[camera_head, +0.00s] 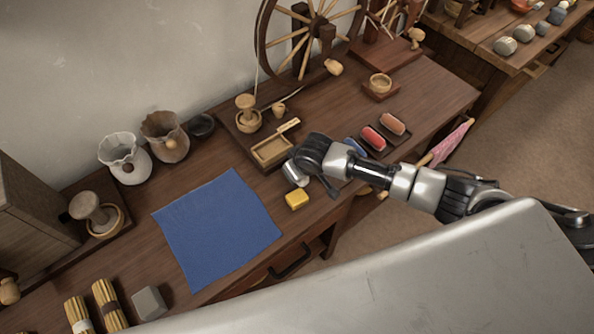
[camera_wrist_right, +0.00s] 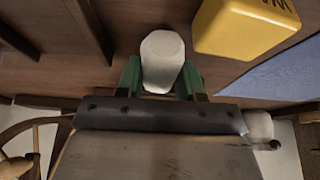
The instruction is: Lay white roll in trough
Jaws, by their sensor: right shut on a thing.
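The white roll (camera_wrist_right: 162,60) is between the green-padded fingers of my right gripper (camera_wrist_right: 162,82) in the right wrist view. The gripper is shut on it, and one end of the roll sticks out past the fingertips. In the head view my right gripper (camera_head: 299,174) is above the table near its front edge, just right of the small wooden trough (camera_head: 271,151). The roll is hard to make out there. The trough is a shallow open box, and its inside looks empty. My left gripper is in neither view.
A yellow block (camera_head: 297,199) lies just below my right gripper; it also shows in the wrist view (camera_wrist_right: 245,27). A blue cloth (camera_head: 217,231) covers the table to the left. Red and orange rolls (camera_head: 374,138) lie in dark trays to the right. A spinning wheel (camera_head: 311,39) stands behind.

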